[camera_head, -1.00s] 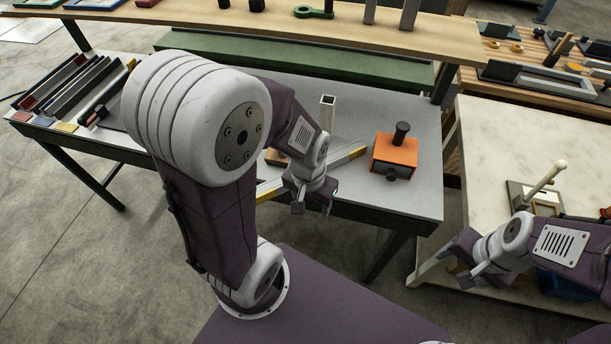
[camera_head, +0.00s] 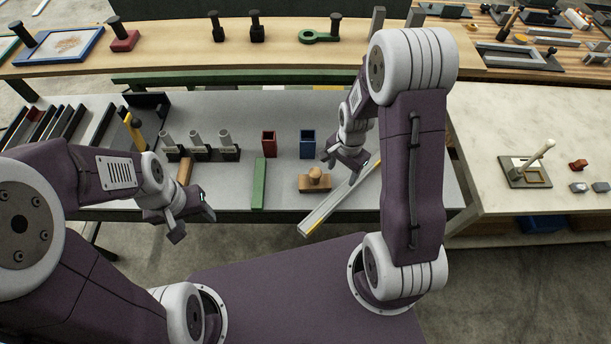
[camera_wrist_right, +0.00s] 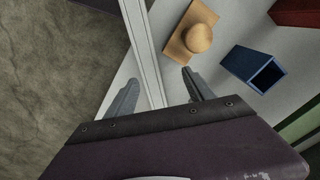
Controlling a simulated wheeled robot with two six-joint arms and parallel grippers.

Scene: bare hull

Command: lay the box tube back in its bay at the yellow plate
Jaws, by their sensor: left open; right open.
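The box tube (camera_head: 330,208), a long pale bar with yellow bands near its ends, lies slanted on the grey bench's front right part. My right gripper (camera_head: 346,166) is open just above its far half. In the right wrist view the tube (camera_wrist_right: 147,50) runs between the two open fingers (camera_wrist_right: 160,95); I cannot tell how far below. My left gripper (camera_head: 190,216) is open and empty, near the bench's front edge, well left of the tube. The rack of long bays (camera_head: 65,125) is at the bench's left end. Its front and the yellow plate are hidden behind my left arm.
A wooden block with a knob (camera_head: 314,181) lies close beside the tube. Red (camera_head: 269,144) and blue (camera_head: 307,145) open boxes, a green bar (camera_head: 259,183) and several grey tubes in holders (camera_head: 200,153) stand left of it. A marble-topped table (camera_head: 480,130) is at right.

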